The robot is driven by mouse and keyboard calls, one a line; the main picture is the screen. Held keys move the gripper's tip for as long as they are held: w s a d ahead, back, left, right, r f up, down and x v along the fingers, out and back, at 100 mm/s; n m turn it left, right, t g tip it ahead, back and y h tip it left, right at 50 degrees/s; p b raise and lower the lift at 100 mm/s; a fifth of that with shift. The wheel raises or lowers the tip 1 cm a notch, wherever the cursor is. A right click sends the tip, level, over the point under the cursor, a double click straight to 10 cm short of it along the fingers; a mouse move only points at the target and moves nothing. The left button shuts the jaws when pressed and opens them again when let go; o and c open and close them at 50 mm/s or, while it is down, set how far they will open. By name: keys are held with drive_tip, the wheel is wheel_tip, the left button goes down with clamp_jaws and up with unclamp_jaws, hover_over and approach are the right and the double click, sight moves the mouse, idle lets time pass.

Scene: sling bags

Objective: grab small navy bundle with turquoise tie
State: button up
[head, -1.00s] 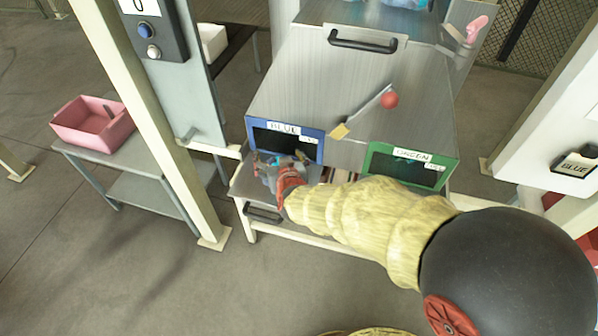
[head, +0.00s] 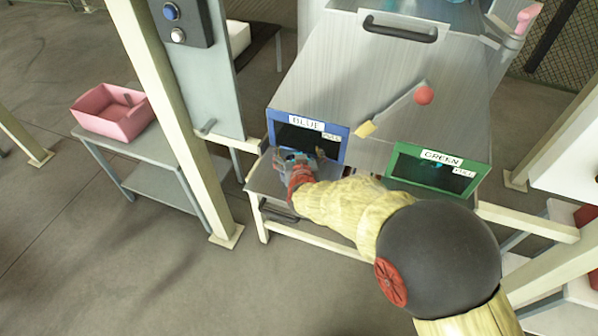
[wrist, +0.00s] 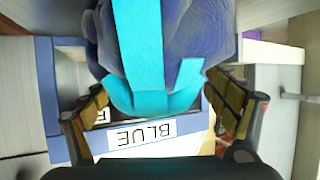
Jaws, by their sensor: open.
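The navy bundle (wrist: 190,35) with its turquoise tie (wrist: 142,60) fills the upper middle of the wrist view, very close to the camera. My gripper (wrist: 165,118) is open, with one yellow-padded finger on each side of the bundle's lower end. I cannot tell whether the pads touch it. In the head view my gripper (head: 297,162) is at the blue-framed opening, above the small shelf. The bundle is hard to make out there, mostly hidden by the gripper.
The blue frame (head: 340,150) labelled BLUE surrounds the opening at my gripper. A green frame (head: 398,165) stands to its right. A lever with a red ball (head: 424,96) rises between them. A pink bin (head: 112,113) sits on a side table at left.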

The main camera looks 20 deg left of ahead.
drive_tip(key=c, duration=0.3)
drive_tip(key=c, duration=1.5)
drive_tip(key=shift+c, duration=0.3)
